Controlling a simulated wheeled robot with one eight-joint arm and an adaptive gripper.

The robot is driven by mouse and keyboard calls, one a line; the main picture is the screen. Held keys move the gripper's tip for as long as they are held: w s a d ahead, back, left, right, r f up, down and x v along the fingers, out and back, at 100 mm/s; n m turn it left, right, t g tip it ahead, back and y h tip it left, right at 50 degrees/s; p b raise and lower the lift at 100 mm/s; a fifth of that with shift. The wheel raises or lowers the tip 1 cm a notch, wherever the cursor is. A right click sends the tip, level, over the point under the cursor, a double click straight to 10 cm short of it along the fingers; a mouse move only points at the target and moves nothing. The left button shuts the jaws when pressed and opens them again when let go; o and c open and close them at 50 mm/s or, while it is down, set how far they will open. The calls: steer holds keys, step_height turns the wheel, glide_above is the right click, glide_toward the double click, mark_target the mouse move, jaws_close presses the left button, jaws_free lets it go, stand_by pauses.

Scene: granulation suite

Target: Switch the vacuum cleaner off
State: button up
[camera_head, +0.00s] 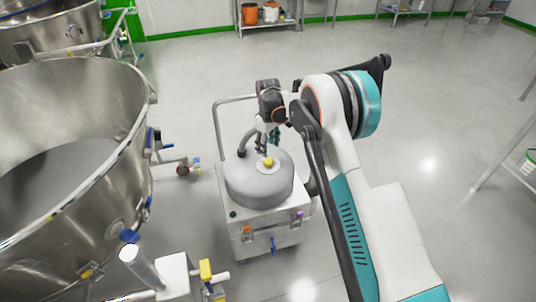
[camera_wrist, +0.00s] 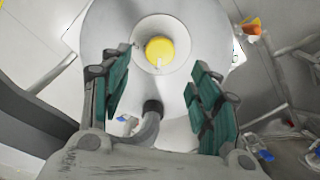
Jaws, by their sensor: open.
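The vacuum cleaner (camera_head: 258,187) is a grey drum with a domed lid on a white wheeled base. It stands on the floor in the middle of the head view. A yellow knob (camera_head: 268,162) sits on a pale round plate on top of the lid; it also shows in the wrist view (camera_wrist: 159,50). My gripper (camera_head: 268,146) is above the lid, close to the knob. In the wrist view the teal-padded fingers (camera_wrist: 160,92) are spread apart, and the knob shows between and beyond their tips. Nothing is held. I cannot tell which way the knob is turned.
A large steel bowl (camera_head: 120,130) stands close on the left of the vacuum cleaner. A dark hose (camera_wrist: 150,125) joins the lid, and a metal handle (camera_head: 216,125) rises behind. A pipe stub (camera_head: 140,265) is at the lower left.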

steer(key=shift+r, duration=2.35)
steer(key=s+d+r+m+t, duration=0.1)
steer(key=s+d+r+m, duration=0.1)
steer(key=s+d+r, duration=0.35)
steer(key=s+d+r+m+t, duration=0.1)
steer(key=s+d+r, duration=0.2)
steer(key=s+r, duration=0.55)
steer(key=s+d+r+m+t, duration=0.1)
steer(key=s+d+r+m, duration=0.3)
steer(key=r, duration=0.7)
steer(key=s+d+m+t, duration=0.1)
steer(key=s+d, duration=0.2)
steer(key=s, duration=0.5)
steer(key=s+d+f+m+t, duration=0.1)
steer(key=s+d, duration=0.1)
steer(key=s, duration=0.6)
steer(key=s+d+m+t, duration=0.1)
steer(key=s+d+t, duration=0.1)
steer(key=s, duration=0.7)
steer(key=shift+d+f+m, duration=0.35)
steer(key=shift+d+m, duration=0.05)
steer(key=shift+d, duration=0.45)
